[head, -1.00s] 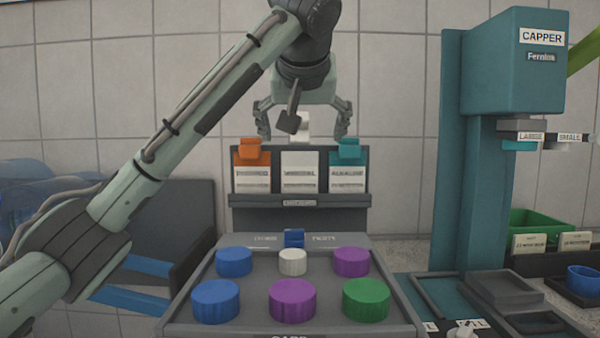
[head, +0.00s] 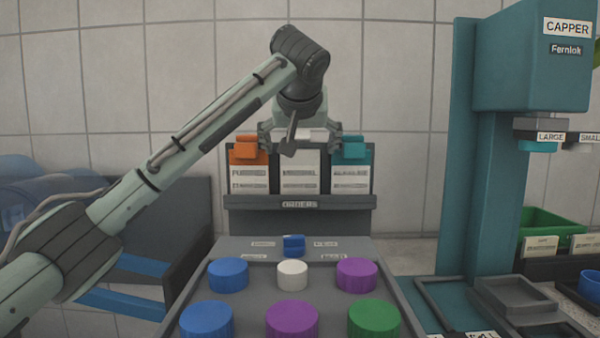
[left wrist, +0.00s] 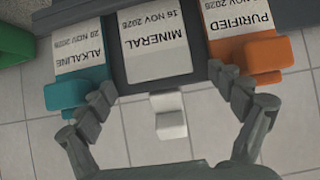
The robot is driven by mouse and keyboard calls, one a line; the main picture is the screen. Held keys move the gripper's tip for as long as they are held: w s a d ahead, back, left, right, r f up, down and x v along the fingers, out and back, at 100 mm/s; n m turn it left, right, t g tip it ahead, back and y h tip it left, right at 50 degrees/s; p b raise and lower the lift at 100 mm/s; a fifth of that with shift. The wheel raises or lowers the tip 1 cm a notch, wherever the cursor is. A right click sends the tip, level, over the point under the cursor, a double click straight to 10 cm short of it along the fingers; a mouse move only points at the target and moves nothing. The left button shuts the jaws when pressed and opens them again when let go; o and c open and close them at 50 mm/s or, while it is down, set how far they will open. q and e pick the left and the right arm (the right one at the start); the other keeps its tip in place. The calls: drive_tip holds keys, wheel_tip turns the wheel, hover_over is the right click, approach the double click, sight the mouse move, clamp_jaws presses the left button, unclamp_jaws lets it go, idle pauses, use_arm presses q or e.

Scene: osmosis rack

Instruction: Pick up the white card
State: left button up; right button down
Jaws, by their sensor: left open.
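The white card (head: 300,173) stands in the middle slot of the dark card rack (head: 250,202), between an orange-tabbed card (head: 249,175) and a teal-tabbed card (head: 351,177). In the left wrist view the white card (left wrist: 157,42) reads MINERAL, and its white tab (left wrist: 169,115) sticks out towards my gripper. My left gripper (head: 299,143) is open and points down over the rack's top. In the left wrist view its fingers (left wrist: 163,103) are on either side of the white tab, apart from it. In the head view the tab is mostly hidden by the gripper.
A tray with blue (head: 228,275), white (head: 292,274), purple (head: 357,275) and green caps (head: 373,318) lies in front of the rack. The teal capper (head: 460,170) stands at the right, with a green bin (head: 550,229) beyond it. The neighbouring cards' tabs are close to my fingers.

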use_arm(q)
drive_tip(key=shift+c, duration=0.5)
drive_tip(key=c, duration=0.9)
drive_tip(key=shift+c, duration=0.2)
